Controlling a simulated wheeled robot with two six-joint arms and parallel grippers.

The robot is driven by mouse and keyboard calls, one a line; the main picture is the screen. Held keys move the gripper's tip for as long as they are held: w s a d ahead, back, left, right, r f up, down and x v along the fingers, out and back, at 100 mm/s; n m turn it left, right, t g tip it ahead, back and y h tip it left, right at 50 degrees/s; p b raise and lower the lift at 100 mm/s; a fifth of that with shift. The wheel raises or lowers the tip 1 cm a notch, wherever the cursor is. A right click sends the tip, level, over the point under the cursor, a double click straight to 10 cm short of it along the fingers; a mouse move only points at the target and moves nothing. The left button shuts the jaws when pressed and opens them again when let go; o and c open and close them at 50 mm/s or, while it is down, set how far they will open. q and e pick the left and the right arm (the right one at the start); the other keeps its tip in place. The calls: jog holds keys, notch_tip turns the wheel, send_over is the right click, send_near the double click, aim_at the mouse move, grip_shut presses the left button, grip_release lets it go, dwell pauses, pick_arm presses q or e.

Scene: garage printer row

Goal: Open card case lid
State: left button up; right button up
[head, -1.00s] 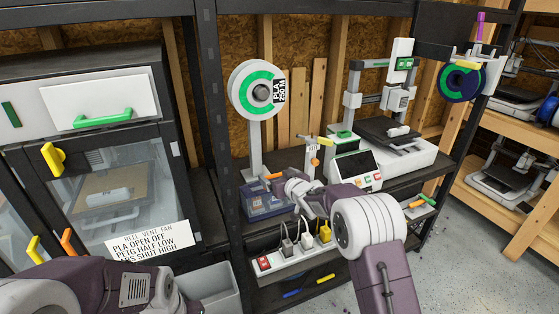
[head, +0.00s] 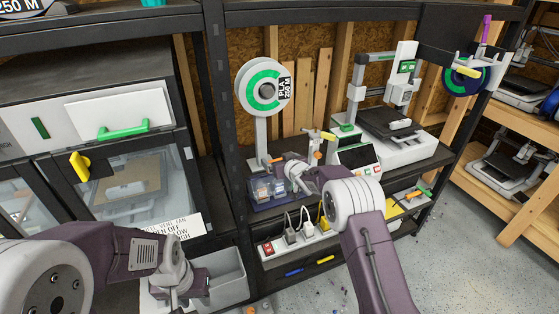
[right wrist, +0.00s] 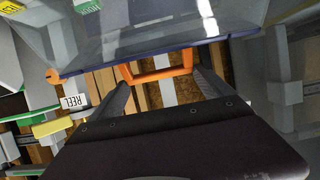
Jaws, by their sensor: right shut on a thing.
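The card case (head: 265,204) is a dark blue box on the shelf in the head view, below the white spool stand. Its clear lid is tilted up, and small pale and orange items show inside. The lid's orange handle (head: 276,160) is at its raised edge. My right gripper (head: 290,166) is at this handle. In the right wrist view the handle (right wrist: 160,76) lies between the two fingers, with the clear blue-edged lid (right wrist: 150,58) beyond. The gripper is shut on the handle. My left gripper (head: 178,292) is low at the left, away from the case; its fingers are unclear.
A power strip (head: 290,247) with plugs lies on the shelf below my right arm. A printer (head: 405,150) with a screen stands to the right. A grey bin (head: 222,280) is beside my left gripper. A glass-doored enclosure (head: 125,185) fills the left.

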jog(key=shift+w+r, duration=0.1)
jog(key=shift+r, duration=0.25)
jog(key=o, duration=1.8)
jog(key=shift+f, duration=0.1)
